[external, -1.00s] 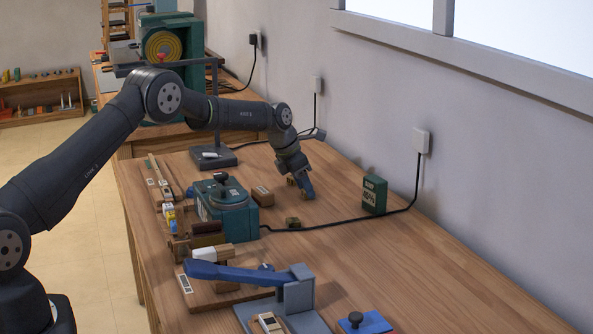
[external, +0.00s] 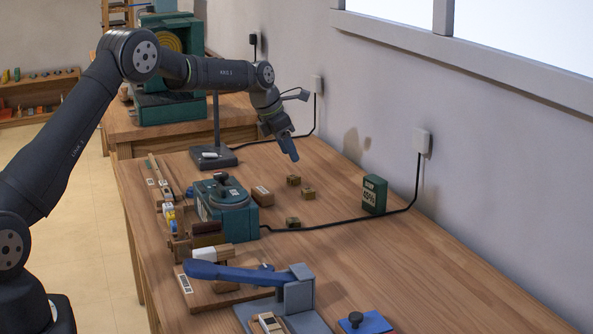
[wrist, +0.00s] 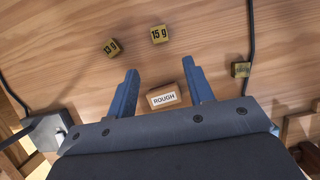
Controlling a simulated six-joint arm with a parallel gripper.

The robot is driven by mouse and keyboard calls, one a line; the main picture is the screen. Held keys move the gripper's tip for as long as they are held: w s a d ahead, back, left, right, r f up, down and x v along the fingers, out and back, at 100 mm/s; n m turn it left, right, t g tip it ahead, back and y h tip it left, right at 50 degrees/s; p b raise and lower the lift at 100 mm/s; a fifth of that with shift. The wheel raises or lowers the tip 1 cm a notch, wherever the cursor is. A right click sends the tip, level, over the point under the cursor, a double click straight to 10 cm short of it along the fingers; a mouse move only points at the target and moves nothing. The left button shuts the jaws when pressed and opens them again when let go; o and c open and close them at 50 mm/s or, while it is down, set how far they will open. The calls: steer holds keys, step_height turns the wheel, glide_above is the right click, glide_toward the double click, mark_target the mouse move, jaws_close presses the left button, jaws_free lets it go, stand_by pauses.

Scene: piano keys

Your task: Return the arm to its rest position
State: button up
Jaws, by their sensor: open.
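My gripper (external: 289,147) is raised above the table, over the area behind the small weights, and holds nothing. In the wrist view its two blue fingers (wrist: 162,88) stand wide apart. Two small brass-coloured blocks lie on the table ahead of them, one marked 15 g (wrist: 159,34) and one marked 13 g (wrist: 113,47). Both blocks are clear of the fingers. A block labelled ROUGH (wrist: 164,97) shows between the fingers, on the table below.
A green device (external: 228,205) with a black knob stands near the left edge. A green box (external: 374,194) stands near the wall, with a black cable (external: 330,227) running across the table. A blue lever device (external: 235,274) is in front. A dark stand (external: 213,157) is close to my arm.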

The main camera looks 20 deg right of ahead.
mark_target(308, 190)
steer(key=shift+f, duration=0.1)
steer(key=x, duration=1.1)
steer(key=shift+d+f, duration=0.25)
steer(key=shift+f, duration=0.1)
steer(key=shift+d+r, duration=0.1)
steer(key=shift+r, duration=1.35)
